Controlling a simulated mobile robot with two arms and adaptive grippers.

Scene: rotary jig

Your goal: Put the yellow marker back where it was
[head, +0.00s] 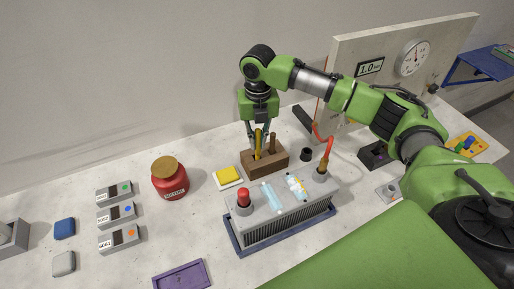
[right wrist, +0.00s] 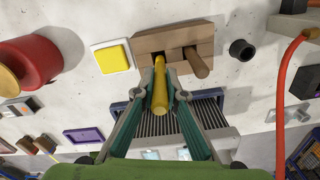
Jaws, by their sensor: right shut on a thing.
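The yellow marker (head: 258,144) is upright in my right gripper (head: 259,134), which is shut on it. In the right wrist view the marker (right wrist: 160,88) runs between the two fingers (right wrist: 160,98). Its far end meets the wooden block (right wrist: 147,43) at a dark hole; I cannot tell how deep it sits. The wooden block (head: 279,164) stands on the table behind the grey finned unit. A brown peg (head: 272,144) stands in the block beside the marker. My left gripper is not in view.
A yellow pad (head: 228,175) and a red jar (head: 169,181) stand left of the block. The finned unit (head: 285,217) sits in front in a blue tray, with an orange cable (head: 326,142) at its right. A small black cup (head: 306,154) is right of the block.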

